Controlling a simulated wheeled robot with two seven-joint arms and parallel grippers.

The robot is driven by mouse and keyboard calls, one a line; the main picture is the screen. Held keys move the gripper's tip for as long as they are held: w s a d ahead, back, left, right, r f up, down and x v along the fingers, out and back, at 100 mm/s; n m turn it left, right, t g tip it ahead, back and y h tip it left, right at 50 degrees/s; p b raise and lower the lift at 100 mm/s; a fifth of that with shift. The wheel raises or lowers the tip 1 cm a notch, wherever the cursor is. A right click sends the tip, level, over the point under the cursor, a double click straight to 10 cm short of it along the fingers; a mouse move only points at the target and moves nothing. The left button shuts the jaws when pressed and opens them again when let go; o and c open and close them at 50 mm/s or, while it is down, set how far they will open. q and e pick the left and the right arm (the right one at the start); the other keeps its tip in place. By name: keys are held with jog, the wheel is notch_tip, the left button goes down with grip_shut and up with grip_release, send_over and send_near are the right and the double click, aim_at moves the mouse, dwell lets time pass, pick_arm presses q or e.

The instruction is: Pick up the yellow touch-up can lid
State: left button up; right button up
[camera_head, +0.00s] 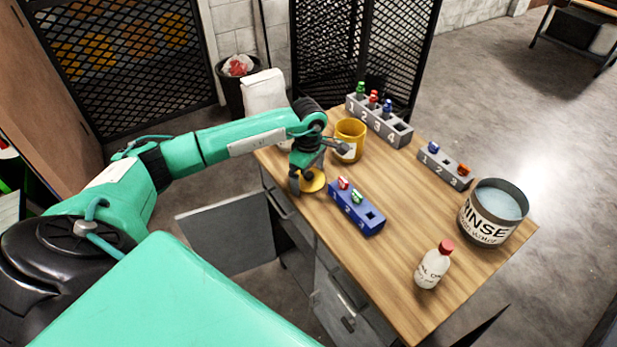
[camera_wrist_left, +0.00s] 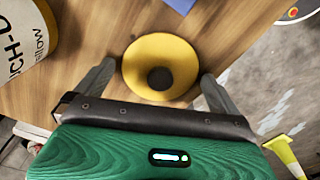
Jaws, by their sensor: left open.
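The yellow lid (camera_head: 313,181) is a round disc on the wooden table near its left edge. In the left wrist view the lid (camera_wrist_left: 160,66) has a dark round knob at its centre. My left gripper (camera_head: 318,172) is over the lid and open. In the wrist view its two fingers lie on either side of the lid, with the left finger (camera_wrist_left: 92,82) close to its rim. I cannot tell whether they touch it. The yellow can (camera_head: 350,139) stands behind the lid and shows at the upper left of the wrist view. My right gripper is not in view.
A blue numbered block (camera_head: 357,208) sits just right of the lid. Grey numbered blocks (camera_head: 379,122) (camera_head: 445,167) hold small coloured pieces. A RINSE container (camera_head: 492,212) and a red-capped bottle (camera_head: 433,265) stand at the right. The table's middle is clear.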

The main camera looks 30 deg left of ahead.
pick_arm(q)
jog(key=c, duration=0.8)
jog(key=shift+r, duration=0.1)
jog(key=shift+c, duration=0.2)
